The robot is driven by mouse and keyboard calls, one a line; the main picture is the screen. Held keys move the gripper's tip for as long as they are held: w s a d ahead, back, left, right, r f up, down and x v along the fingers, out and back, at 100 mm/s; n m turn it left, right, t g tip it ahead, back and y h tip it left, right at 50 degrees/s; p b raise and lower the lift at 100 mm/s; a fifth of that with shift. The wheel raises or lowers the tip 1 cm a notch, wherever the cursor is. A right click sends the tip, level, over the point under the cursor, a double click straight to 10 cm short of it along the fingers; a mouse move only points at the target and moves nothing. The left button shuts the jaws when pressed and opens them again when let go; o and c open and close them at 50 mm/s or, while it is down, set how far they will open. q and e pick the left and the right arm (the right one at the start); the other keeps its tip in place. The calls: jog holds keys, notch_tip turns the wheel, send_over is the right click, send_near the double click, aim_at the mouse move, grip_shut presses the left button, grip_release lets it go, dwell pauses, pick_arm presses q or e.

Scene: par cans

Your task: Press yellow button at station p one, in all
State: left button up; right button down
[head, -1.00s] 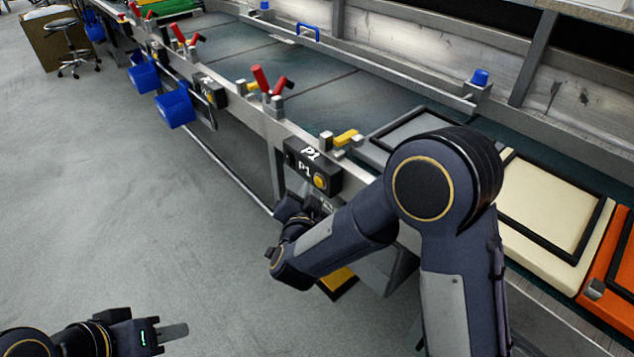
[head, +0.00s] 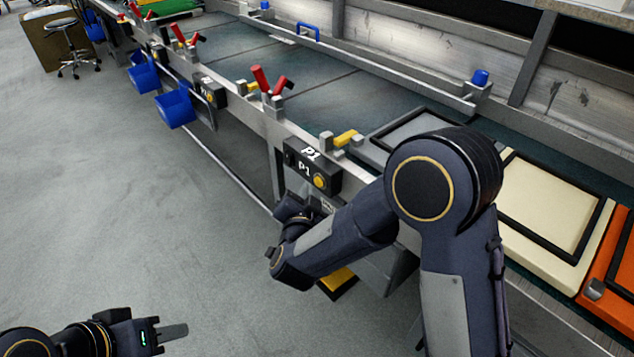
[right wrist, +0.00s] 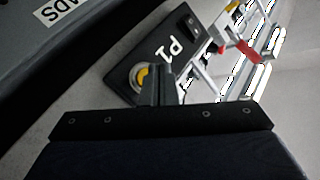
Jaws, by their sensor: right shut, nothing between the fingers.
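The yellow button (head: 320,181) is round and sits on the front of the dark station box (head: 303,172) marked P1. In the right wrist view the button (right wrist: 142,78) shows as a yellow ring, partly hidden behind my fingers. My right gripper (right wrist: 155,85) is shut and empty, its tips overlapping the button in that view; I cannot tell if they touch it. In the head view my right gripper (head: 292,206) is low, below and left of the box. My left gripper (head: 172,332) hangs at the lower left over the floor, far from the box; its jaw opening is unclear.
The conveyor bench (head: 340,95) runs from front right to back left, with red handles (head: 268,80) and blue bins (head: 175,108) along its edge. Cream (head: 545,205) and orange (head: 615,260) panels lie on the right. The grey floor (head: 130,220) on the left is clear.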

jog(key=shift+d, duration=0.1)
dwell(0.4)
jog(key=shift+w+d, duration=0.25)
jog(key=shift+w+d+b, duration=0.25)
jog(key=shift+d+b, duration=0.05)
jog(key=shift+d, duration=0.05)
dwell(0.8)
jog(key=shift+s+a, duration=0.5)
jog(key=shift+a, duration=0.2)
jog(key=shift+s+a, duration=0.75)
jog(key=shift+a, duration=0.25)
jog(key=shift+s+a, duration=0.75)
jog(key=shift+a, duration=0.25)
